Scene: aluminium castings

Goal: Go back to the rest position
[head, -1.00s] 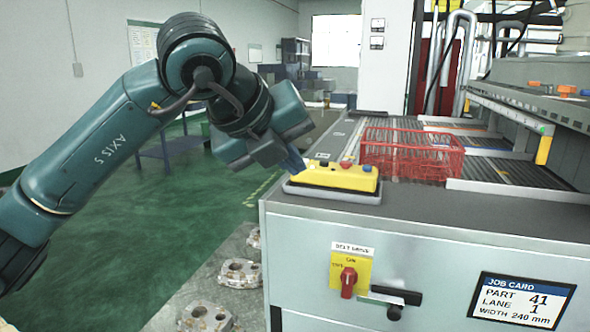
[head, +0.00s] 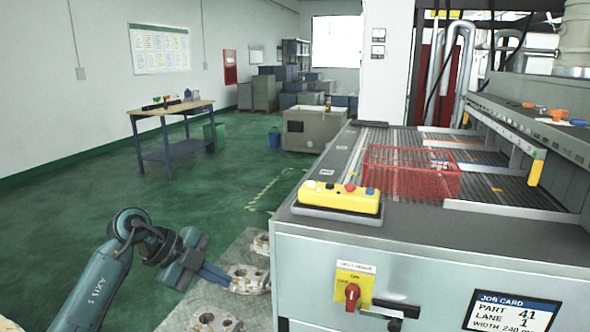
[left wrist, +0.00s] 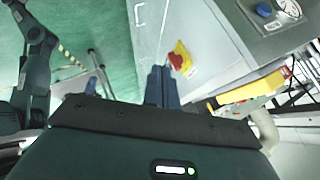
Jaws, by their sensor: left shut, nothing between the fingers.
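My left gripper (head: 222,280) is low at the left in the head view, in front of and left of the machine cabinet. Its blue fingers are together and empty; they also show closed in the left wrist view (left wrist: 163,88). It appears clear of the machine, with castings on a pallet behind and below it. Another dark arm link of mine shows at the left of the left wrist view.
The machine cabinet (head: 318,265) fills the right, with a yellow button box (head: 340,197), a red crate (head: 405,185) and a red rotary switch (head: 351,295). Rough castings (head: 248,278) lie on the floor pallet. A workbench (head: 170,110) stands farther back. Green floor at left is open.

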